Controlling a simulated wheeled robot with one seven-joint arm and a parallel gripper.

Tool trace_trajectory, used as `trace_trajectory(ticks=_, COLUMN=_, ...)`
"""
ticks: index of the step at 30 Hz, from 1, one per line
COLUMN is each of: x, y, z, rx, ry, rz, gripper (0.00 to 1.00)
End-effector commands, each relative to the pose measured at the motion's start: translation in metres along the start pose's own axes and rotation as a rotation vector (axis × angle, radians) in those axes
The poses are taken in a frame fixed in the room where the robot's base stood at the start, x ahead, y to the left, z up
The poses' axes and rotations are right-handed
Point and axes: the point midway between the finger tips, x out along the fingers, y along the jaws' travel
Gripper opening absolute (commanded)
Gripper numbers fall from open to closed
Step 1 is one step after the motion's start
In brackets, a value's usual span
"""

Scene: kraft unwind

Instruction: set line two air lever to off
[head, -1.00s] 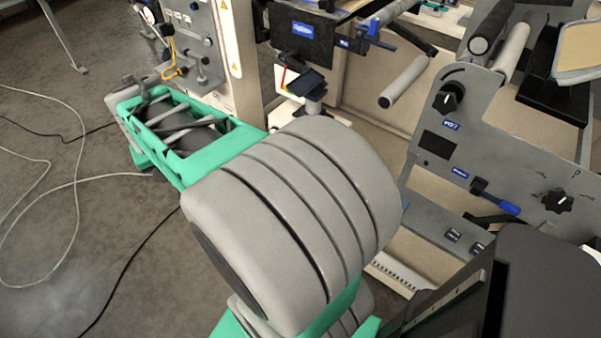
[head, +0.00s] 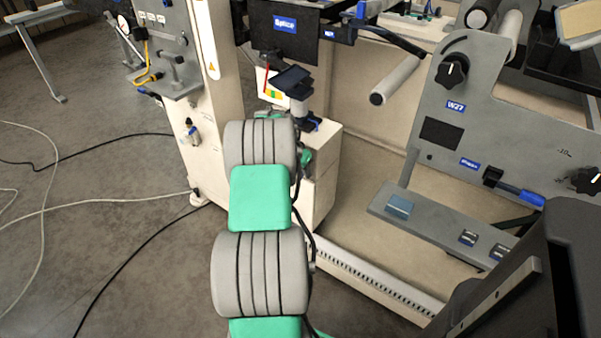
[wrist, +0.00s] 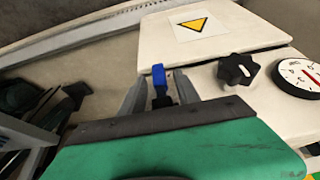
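A blue lever handle (wrist: 159,76) on a dark stem stands upright in the wrist view, beside a white cabinet (wrist: 145,42). My gripper (wrist: 160,92) shows as two grey fingers set apart, one on each side of the lever. The fingers look open, with a gap around the handle; I cannot tell whether either touches it. My gripper's green body hides the lever's base. No label on the lever can be read, so I cannot tell which line it serves. In the head view my own arm hides the gripper and this lever.
A black star knob (wrist: 238,70) and a round gauge (wrist: 298,77) sit right of the lever. A warning triangle (wrist: 195,25) marks the cabinet. In the head view a grey panel (head: 480,115) stands right, a small black screen (head: 291,77) above my arm, and cables cross the floor at left.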

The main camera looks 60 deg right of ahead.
Motion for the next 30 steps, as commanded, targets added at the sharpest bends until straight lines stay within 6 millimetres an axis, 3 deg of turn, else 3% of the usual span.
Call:
trace_trajectory(ticks=8, x=0.0026, y=-0.0004, z=-0.0005, rx=-0.001, ry=0.001, rz=-0.001, gripper=0.38)
trace_trajectory(ticks=22, x=0.0024, y=-0.0004, z=-0.0002, rx=-0.001, ry=0.0, rz=-0.001, gripper=0.0)
trace_trajectory(ticks=30, x=0.0024, y=-0.0004, z=-0.0001, rx=-0.001, ry=0.0, rz=-0.001, gripper=0.0)
